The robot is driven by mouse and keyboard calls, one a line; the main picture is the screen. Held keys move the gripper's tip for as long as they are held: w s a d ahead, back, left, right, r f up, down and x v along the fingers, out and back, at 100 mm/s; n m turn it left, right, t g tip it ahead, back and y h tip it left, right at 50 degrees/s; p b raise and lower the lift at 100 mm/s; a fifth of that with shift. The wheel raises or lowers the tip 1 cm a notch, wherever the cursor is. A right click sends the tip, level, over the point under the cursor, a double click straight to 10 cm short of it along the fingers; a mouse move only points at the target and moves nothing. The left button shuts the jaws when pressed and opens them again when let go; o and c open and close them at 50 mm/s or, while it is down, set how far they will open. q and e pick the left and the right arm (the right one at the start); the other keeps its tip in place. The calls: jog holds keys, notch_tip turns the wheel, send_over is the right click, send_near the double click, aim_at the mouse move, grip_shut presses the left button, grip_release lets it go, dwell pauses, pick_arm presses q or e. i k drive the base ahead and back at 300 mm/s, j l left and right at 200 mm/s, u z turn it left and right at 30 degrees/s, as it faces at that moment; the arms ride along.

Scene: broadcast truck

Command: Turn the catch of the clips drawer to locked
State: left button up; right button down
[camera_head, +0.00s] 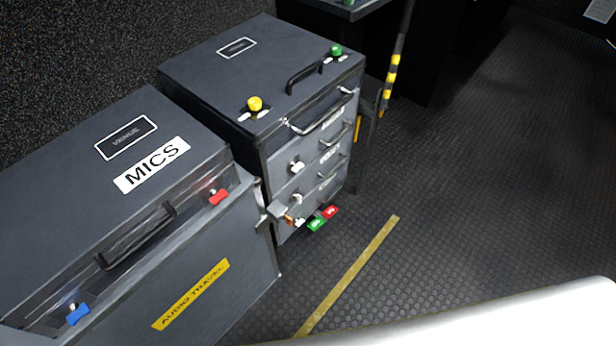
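A dark grey drawer cabinet (270,140) stands in the middle, with several drawers and bar handles on its right-hand front. White catch knobs sit at the left end of the drawer fronts: an upper one (297,167), a middle one (296,199) and a low one (299,222). The drawer labels are too small and slanted to read, so I cannot tell which drawer is the clips drawer. A green tag (317,224) and a red tag (331,211) show near the cabinet's foot; their marks are unclear. Neither of my grippers is in view.
A black-and-yellow pole (391,82) stands beyond the cabinet. The dark floor (470,190) at right is clear.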

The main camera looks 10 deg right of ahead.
aim_at(317, 171)
jog(key=l+u, duration=0.7)
jog(key=k+j, duration=0.05)
